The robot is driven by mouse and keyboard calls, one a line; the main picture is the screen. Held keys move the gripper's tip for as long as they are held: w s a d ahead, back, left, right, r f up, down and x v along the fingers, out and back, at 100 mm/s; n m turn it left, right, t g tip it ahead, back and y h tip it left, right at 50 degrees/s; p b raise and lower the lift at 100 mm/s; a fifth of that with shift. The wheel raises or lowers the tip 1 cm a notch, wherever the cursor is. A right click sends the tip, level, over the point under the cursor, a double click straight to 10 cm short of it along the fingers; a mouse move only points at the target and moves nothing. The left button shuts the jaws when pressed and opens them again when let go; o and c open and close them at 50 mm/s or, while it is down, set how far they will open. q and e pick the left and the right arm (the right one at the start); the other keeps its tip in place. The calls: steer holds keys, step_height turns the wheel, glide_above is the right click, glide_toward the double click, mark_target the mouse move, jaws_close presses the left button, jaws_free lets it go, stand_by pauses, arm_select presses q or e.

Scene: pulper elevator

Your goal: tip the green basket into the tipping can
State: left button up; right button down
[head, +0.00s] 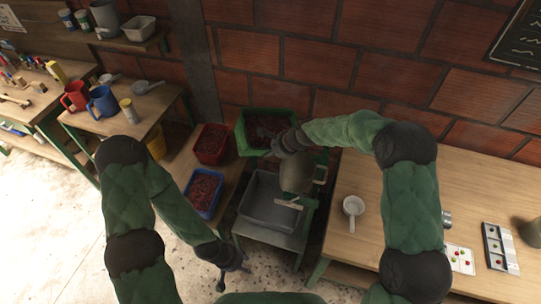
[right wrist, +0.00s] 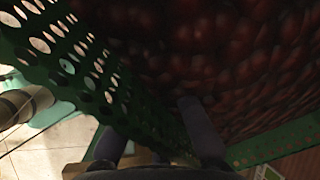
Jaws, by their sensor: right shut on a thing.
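The green basket (head: 241,134), full of dark red cherries, stands upright against the brick wall in the head view. Its perforated wall (right wrist: 112,88) and cherries fill much of the right wrist view. My right gripper (head: 276,148) is shut on the basket's near wall; its fingers (right wrist: 152,122) lie either side of the mesh in the right wrist view. A rounded grey-beige can (head: 297,173), which looks like the tipping can, is just right of and nearer than the basket, partly behind my right arm. My left gripper (head: 235,280) is open and empty, low over the floor.
A grey tub (head: 249,207) sits on a small stand beside the can. Red (head: 198,147) and blue (head: 193,199) crates of cherries stand left of it. A wooden table with a white dipper (head: 353,207) is to the right. The floor at front left is clear.

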steer(key=shift+w+r+b, duration=0.2)
steer(key=shift+r+b, duration=0.55)
steer(key=shift+b, duration=0.5)
stand_by(0.3)
steer(key=shift+f+y+b, duration=0.25)
steer(key=shift+y+b, duration=0.05)
steer(key=shift+b, duration=0.9)
steer(key=shift+f+t+y+b, duration=0.75)
steer(key=shift+f+b, duration=0.2)
steer(key=shift+b, duration=5.15)
steer(key=shift+b, duration=0.3)
steer(key=shift+s+t+y+b, duration=0.1)
steer(key=shift+t+y+b, duration=0.35)
steer(key=shift+b, duration=1.55)
steer(key=shift+s+y+b, duration=0.1)
steer(key=shift+y+b, duration=0.6)
steer(key=shift+b, duration=1.25)
